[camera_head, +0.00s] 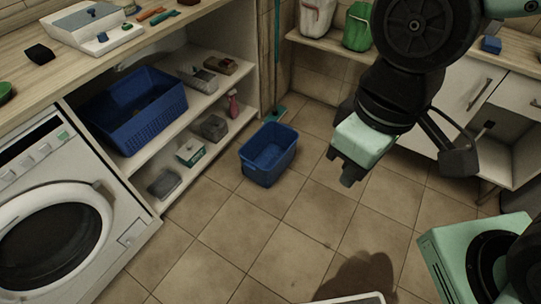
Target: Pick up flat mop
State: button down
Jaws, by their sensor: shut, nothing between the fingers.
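What looks like the flat mop stands upright in the corner beyond the end of the shelf unit. Its teal head (277,114) is on the tiled floor, and its thin teal handle (277,35) rises past the top edge of the view. The middle of the handle is hard to make out. My gripper (345,174) points down over the open floor, right of the mop and clear of it. It is shut and empty.
A blue basket (268,155) stands on the floor just in front of the mop head. The shelf unit with a blue crate (135,110) and a washing machine (60,215) line the left. A wall shelf (330,42) is behind. The central floor is clear.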

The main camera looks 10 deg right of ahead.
aim_at(279, 110)
jog(key=i+l, duration=0.25)
jog(key=i, duration=0.2)
jog(key=i+l, duration=0.25)
jog(key=i, duration=0.2)
jog(key=i+l, duration=0.2)
jog(key=i, duration=0.25)
jog(key=i+l, duration=0.25)
jog(key=i, duration=0.25)
jog(key=i+l, duration=0.25)
jog(key=i, duration=0.2)
